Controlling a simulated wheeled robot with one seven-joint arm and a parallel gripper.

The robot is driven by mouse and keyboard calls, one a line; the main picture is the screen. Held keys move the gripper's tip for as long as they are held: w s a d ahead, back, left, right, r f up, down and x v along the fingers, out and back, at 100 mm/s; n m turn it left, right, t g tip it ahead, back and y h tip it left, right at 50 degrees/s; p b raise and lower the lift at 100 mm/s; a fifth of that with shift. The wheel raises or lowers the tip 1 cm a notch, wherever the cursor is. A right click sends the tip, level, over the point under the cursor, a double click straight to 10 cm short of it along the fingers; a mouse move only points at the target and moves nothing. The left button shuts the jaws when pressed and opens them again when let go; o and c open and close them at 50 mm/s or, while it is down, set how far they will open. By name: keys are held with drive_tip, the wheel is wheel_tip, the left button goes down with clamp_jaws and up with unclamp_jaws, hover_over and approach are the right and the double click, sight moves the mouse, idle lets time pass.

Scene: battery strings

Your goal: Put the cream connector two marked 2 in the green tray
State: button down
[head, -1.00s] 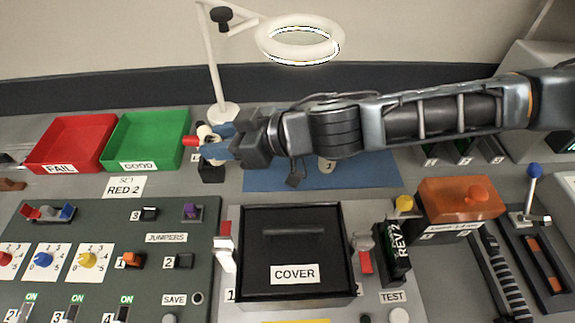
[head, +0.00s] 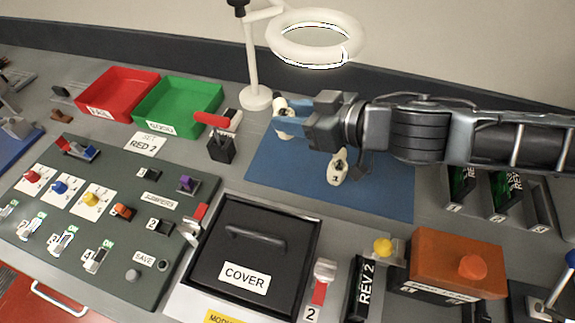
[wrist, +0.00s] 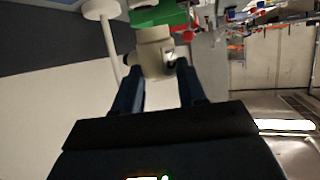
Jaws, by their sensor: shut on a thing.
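My gripper (head: 284,118) is shut on a cream connector (head: 285,131) and holds it over the back left of the blue mat (head: 275,168). The held connector also shows between the fingertips in the wrist view (wrist: 155,52); I cannot read its number. The green tray (head: 172,125), labelled GOOD, stands left of my gripper, apart from it. A second cream connector (head: 337,168), its mark looking like a 1, lies on the mat below and right of my gripper. In the wrist view, green (wrist: 160,15) shows beyond the held connector.
A red-handled black switch (head: 220,148) and the lamp base (head: 257,98) stand between the green tray and the mat. The lamp ring (head: 316,40) hangs above my gripper. A red tray (head: 118,95) adjoins the green tray. A black cover (head: 255,255) lies in front.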

drive_tip(key=shift+d, duration=0.15)
drive_tip(key=shift+f, duration=0.25)
wheel_tip(320, 180, down, 9)
drive_tip(key=shift+f, duration=0.1)
idle(0.4)
drive_tip(key=shift+f, duration=0.2)
drive_tip(key=c, duration=0.6)
unclamp_jaws()
